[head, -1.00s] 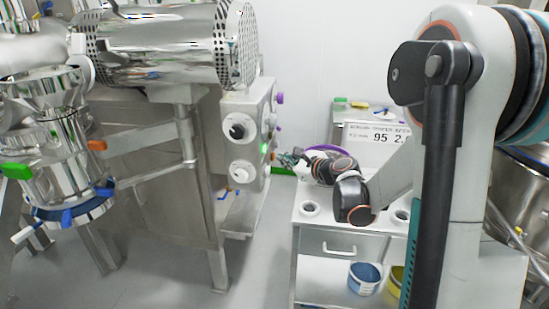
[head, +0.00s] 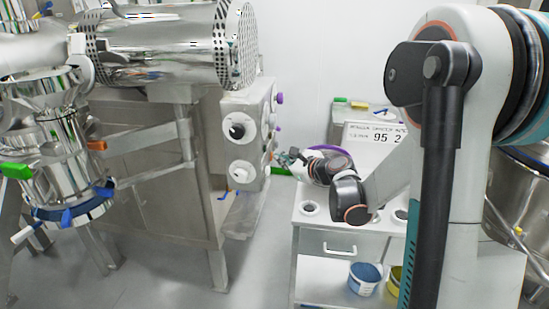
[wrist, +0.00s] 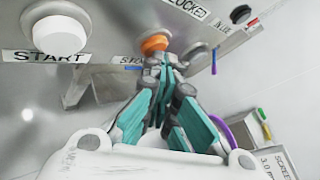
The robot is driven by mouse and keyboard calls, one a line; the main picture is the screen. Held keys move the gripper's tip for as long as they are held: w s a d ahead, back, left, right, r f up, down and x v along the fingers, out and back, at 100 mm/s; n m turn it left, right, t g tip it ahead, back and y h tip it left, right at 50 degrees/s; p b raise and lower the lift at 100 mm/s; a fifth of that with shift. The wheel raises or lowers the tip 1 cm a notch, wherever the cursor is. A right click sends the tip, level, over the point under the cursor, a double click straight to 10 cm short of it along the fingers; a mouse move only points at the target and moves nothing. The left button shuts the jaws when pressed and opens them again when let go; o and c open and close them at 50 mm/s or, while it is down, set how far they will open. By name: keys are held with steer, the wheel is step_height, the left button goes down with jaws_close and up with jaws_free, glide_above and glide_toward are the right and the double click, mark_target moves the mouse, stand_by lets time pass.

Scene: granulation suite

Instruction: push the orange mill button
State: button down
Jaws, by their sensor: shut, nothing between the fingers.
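The orange button (wrist: 154,44) sits on the steel panel in the wrist view, beside a partly hidden label that starts with S. My gripper (wrist: 165,66) is shut and empty, with its teal and grey fingers pointing at the panel. Its tips appear at the lower edge of the orange button and cover part of it. I cannot tell whether they touch it. In the head view my gripper (head: 288,158) is small, at the right side of the mill's control panel.
A large white button (wrist: 59,34) labelled START is left of the orange one. A grey knob (wrist: 198,56) is at its right. The white cabinet (head: 322,222) stands below my forearm.

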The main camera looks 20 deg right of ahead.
steer(key=shift+s+d, duration=0.55)
steer(key=shift+d, duration=0.2)
steer(key=s+d, duration=0.1)
steer(key=d, duration=0.1)
steer(key=s+d, duration=0.1)
steer(key=d, duration=0.1)
steer(key=shift+s, duration=0.4)
stand_by(0.9)
